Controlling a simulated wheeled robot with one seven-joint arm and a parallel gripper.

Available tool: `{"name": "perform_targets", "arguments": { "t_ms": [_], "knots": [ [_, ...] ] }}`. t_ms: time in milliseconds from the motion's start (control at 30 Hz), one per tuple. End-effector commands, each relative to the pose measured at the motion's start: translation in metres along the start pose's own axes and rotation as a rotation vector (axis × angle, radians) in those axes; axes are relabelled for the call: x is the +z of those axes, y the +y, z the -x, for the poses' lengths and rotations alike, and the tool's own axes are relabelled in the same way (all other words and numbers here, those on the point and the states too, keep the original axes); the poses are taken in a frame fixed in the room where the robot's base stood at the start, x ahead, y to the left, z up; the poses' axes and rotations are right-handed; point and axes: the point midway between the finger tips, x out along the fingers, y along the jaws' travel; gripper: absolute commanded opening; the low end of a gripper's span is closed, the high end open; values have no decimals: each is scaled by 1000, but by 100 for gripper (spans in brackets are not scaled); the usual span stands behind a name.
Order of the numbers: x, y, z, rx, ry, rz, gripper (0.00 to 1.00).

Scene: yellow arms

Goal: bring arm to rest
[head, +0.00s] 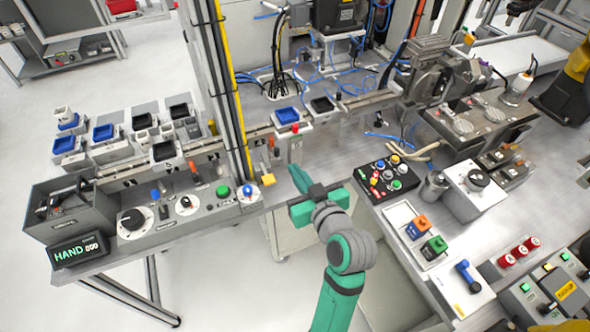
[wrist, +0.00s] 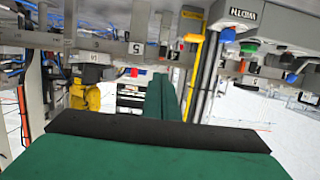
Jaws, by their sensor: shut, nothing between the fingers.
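My green arm (head: 340,290) reaches up from the bottom of the head view, bent at a grey and green wrist joint. My gripper (head: 298,177) is in front of the long workbench, over the gap between it and the right-hand bench. It is shut and empty. In the wrist view the closed green fingers of my gripper (wrist: 163,97) stand beyond a dark bar. The fingers appear apart from the bench parts.
A button box (head: 386,177) and colored switches on a white tray (head: 414,232) lie close on the right. A yellow arm (head: 575,65) stands at the far right.

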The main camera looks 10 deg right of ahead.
Motion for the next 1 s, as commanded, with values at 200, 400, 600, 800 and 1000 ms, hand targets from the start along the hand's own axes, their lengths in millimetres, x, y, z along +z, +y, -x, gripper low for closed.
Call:
{"name": "perform_targets", "arguments": {
  "t_ms": [200,400,600,800,1000],
  "knots": [
    [0,0,0,0,1,0,0],
    [1,0,0,1,0,-2,0],
    [32,-8,2,36,-12,-46,0],
    [90,-24,17,116,-29,-115,0],
    [141,-43,44,190,-40,-153,0]
  ]
}}
